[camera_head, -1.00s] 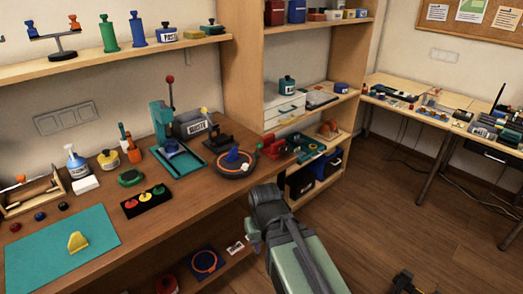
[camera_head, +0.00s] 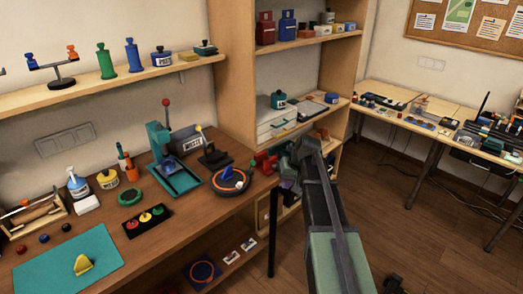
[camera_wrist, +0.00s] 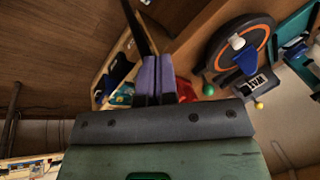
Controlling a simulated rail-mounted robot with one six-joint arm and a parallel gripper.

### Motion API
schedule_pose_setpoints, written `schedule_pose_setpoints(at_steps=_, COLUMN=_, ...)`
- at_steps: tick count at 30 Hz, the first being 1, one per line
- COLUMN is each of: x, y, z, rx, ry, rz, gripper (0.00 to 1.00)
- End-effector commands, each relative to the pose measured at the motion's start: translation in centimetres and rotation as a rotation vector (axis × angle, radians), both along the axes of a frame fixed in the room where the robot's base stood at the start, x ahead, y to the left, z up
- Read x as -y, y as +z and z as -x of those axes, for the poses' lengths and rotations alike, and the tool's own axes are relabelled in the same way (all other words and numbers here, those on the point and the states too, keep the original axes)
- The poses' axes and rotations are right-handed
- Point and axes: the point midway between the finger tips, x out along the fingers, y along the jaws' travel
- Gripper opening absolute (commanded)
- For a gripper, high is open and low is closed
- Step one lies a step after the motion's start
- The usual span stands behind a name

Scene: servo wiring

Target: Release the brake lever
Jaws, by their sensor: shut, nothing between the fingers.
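No part is clearly marked as the brake lever. One candidate is a black lever with a yellow knob (camera_head: 199,129), rising by the black stand (camera_head: 213,156); a yellow knob (camera_wrist: 259,105) also shows in the wrist view. Beside it is a dark round turntable (camera_head: 216,189) with an orange ring and a blue piece; the turntable also shows in the wrist view (camera_wrist: 217,48). My gripper (camera_wrist: 156,62) is shut and empty, its purple fingers together. It is right of the turntable, over the bench end, near a red device (camera_head: 262,163). My arm partly hides that area in the head view.
A green knob (camera_wrist: 209,89) is near the red device. Shelves (camera_head: 290,125) rise behind my arm. The floor to the right is mostly open.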

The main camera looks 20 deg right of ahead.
Motion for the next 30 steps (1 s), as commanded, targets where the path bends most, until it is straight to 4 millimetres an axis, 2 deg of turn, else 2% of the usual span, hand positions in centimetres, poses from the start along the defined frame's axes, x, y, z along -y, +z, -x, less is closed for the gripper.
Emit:
schedule_pose_setpoints(at_steps=1, x=2.8, y=2.0, z=-3.8, rx=0.054, ry=-0.005, rz=-0.036, gripper=0.00)
schedule_pose_setpoints(at_steps=3, x=5.1, y=3.1, z=-7.3, rx=0.140, ry=0.007, rz=-0.083, gripper=0.00)
schedule_pose_setpoints(at_steps=6, x=6.1, y=3.8, z=-11.1, rx=0.253, ry=0.048, rz=-0.127, gripper=0.00)
schedule_pose_setpoints(at_steps=8, x=5.9, y=4.3, z=-12.4, rx=0.312, ry=0.077, rz=-0.142, gripper=0.00)
schedule_pose_setpoints(at_steps=11, x=5.6, y=4.6, z=-12.5, rx=0.358, ry=0.114, rz=-0.131, gripper=0.00)
schedule_pose_setpoints(at_steps=20, x=5.5, y=4.4, z=-12.4, rx=0.356, ry=0.120, rz=-0.127, gripper=0.00)
schedule_pose_setpoints(at_steps=23, x=5.2, y=3.5, z=-12.8, rx=0.356, ry=0.120, rz=-0.127, gripper=0.00)
schedule_pose_setpoints(at_steps=30, x=3.3, y=-0.5, z=-15.0, rx=0.355, ry=0.121, rz=-0.127, gripper=0.00)
